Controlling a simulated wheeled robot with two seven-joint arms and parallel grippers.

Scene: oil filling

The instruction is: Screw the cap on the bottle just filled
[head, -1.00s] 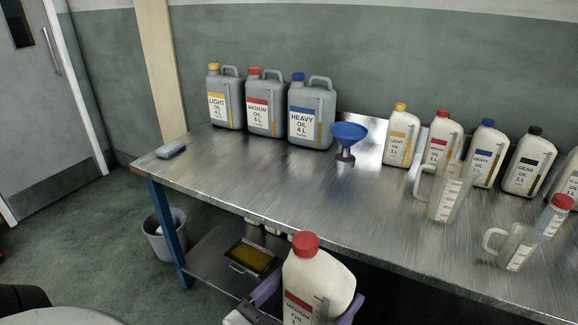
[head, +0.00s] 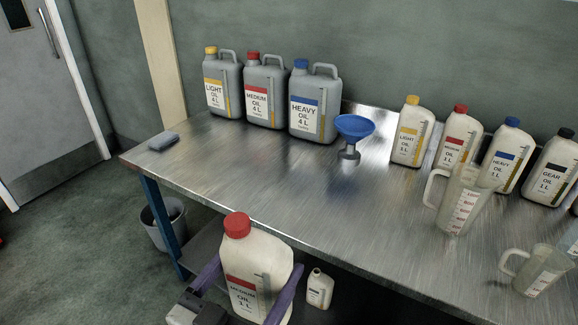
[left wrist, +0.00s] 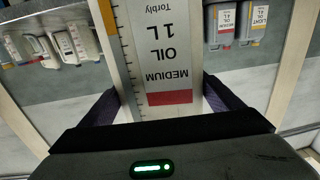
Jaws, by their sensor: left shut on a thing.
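The white MEDIUM OIL 1 L bottle (head: 266,252) has a red label and a red cap (head: 237,225) on its neck. It is upright with a slight lean, in front of the table's near edge. My left gripper (head: 247,287) is shut on its body, one purple finger on each side. In the left wrist view the bottle (left wrist: 158,60) appears upside down between the fingers (left wrist: 155,112); its cap is out of that view. I cannot tell how tight the cap is. My right gripper is not in view.
On the metal table (head: 250,165) stand grey 4 L canisters (head: 265,95), a blue funnel (head: 354,127), white 1 L bottles (head: 458,135) and clear jugs (head: 462,205). A bin (head: 165,225) stands below left. A small bottle (head: 320,288) is under the table. The table's front middle is clear.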

